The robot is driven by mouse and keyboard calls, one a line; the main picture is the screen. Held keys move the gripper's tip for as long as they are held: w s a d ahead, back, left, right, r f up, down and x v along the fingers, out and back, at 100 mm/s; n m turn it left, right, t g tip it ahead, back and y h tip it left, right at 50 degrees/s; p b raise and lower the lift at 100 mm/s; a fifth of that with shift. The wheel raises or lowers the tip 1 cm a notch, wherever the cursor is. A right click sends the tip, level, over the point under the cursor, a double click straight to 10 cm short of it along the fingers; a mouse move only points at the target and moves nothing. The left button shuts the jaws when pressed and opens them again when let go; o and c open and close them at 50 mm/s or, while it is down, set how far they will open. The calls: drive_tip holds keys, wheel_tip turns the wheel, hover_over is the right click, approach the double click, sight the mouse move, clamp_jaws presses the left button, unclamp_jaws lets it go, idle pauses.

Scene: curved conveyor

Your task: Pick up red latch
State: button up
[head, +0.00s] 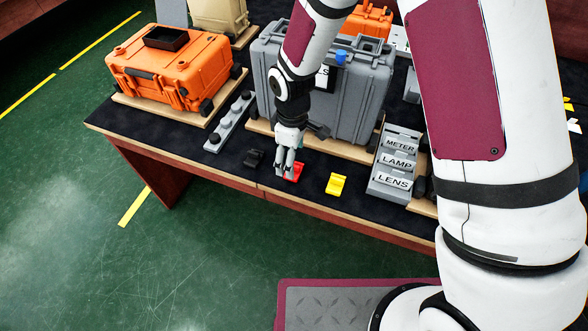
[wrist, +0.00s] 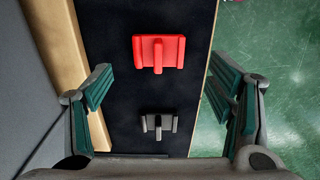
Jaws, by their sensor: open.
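The red latch (head: 297,171) lies on the dark table top near its front edge. In the wrist view the red latch (wrist: 159,52) lies flat, ahead of my fingertips and roughly midway between them. My gripper (head: 286,172) points down just at the latch's left side in the head view and partly hides it. In the wrist view my gripper (wrist: 166,92) is open, with its fingers wide apart and nothing between the pads. I cannot tell the exact height of the fingertips above the table.
A black latch (head: 254,157) lies left of the red one, a yellow latch (head: 337,184) right. Behind stands a grey case (head: 353,98) on a wooden board. A grey rack labelled METER, LAMP, LENS (head: 393,181) stands right. An orange case (head: 150,72) sits left.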

drive_tip(key=f, duration=0.4)
drive_tip(key=shift+d+f, duration=0.2)
drive_tip(key=shift+f, duration=0.2)
drive_tip(key=c, duration=1.2)
